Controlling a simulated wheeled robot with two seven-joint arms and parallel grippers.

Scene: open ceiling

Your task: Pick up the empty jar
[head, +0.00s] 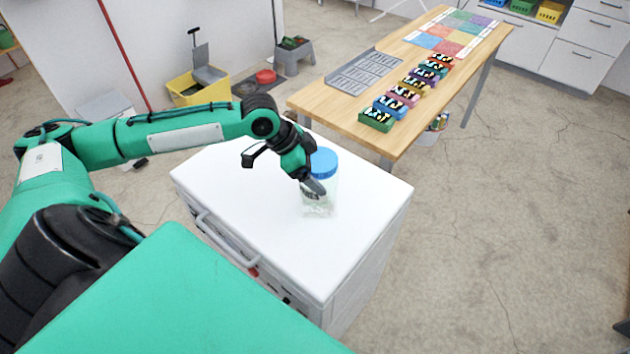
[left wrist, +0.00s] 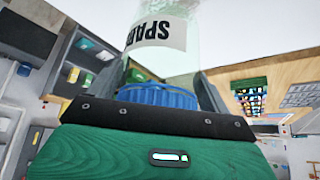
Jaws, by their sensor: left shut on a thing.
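The jar (head: 318,208) is clear with a blue lid (head: 323,162) and stands at the white cabinet top, near its middle. My left gripper (head: 314,188) is at the jar's side, shut on it. In the left wrist view the jar (left wrist: 190,52) lies between the two fingers, its blue lid (left wrist: 158,95) close to the palm. A white label with dark letters, "SPAR" readable, is on the jar. Some pale contents show at the jar's far end. Whether the jar touches the cabinet top is hard to tell. My right gripper is not in view.
The white cabinet (head: 262,225) has a front handle and free room on top. Behind it, a wooden table (head: 318,97) holds a grey tray (head: 365,72), several coloured boxes and coloured mats.

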